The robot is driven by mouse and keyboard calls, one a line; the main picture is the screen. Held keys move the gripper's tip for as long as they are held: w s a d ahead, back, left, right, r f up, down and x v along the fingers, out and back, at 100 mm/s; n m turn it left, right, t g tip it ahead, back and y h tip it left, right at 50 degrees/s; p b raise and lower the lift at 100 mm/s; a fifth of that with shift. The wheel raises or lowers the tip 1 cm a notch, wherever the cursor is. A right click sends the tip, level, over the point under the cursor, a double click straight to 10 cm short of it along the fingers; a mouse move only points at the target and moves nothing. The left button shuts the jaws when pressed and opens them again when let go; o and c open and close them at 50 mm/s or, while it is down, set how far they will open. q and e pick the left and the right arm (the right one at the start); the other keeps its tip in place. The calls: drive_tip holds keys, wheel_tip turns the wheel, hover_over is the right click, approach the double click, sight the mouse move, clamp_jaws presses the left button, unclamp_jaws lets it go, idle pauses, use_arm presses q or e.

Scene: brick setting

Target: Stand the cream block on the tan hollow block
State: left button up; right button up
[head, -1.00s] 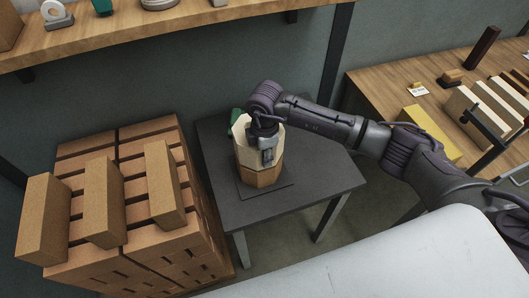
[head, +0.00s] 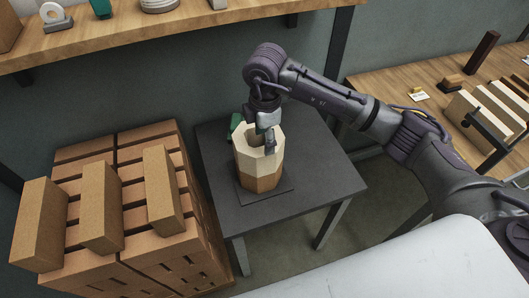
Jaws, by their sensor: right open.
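The cream block (head: 248,162), a hollow many-sided piece open at the top, stands upright on the tan hollow block (head: 262,184). The two look lined up, with the cream one covering the top of the tan one. The tan block rests on a thin dark plate (head: 283,194) on the small dark table. My right gripper (head: 267,143) is open at the cream block's upper rim, with a finger near the opening. Whether a finger still touches the wall cannot be told. My left gripper is not in view.
A green object (head: 236,124) stands close behind the cream block. The dark table (head: 325,178) is clear to the right. A brick stack (head: 120,215) stands at the left, a wooden shelf (head: 180,30) runs above, and a workbench (head: 400,80) with blocks is at the right.

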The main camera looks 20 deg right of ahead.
drive_tip(key=shift+s+r+b, duration=0.1)
drive_tip(key=shift+r+b, duration=0.2)
drive_tip(key=shift+r, duration=1.65)
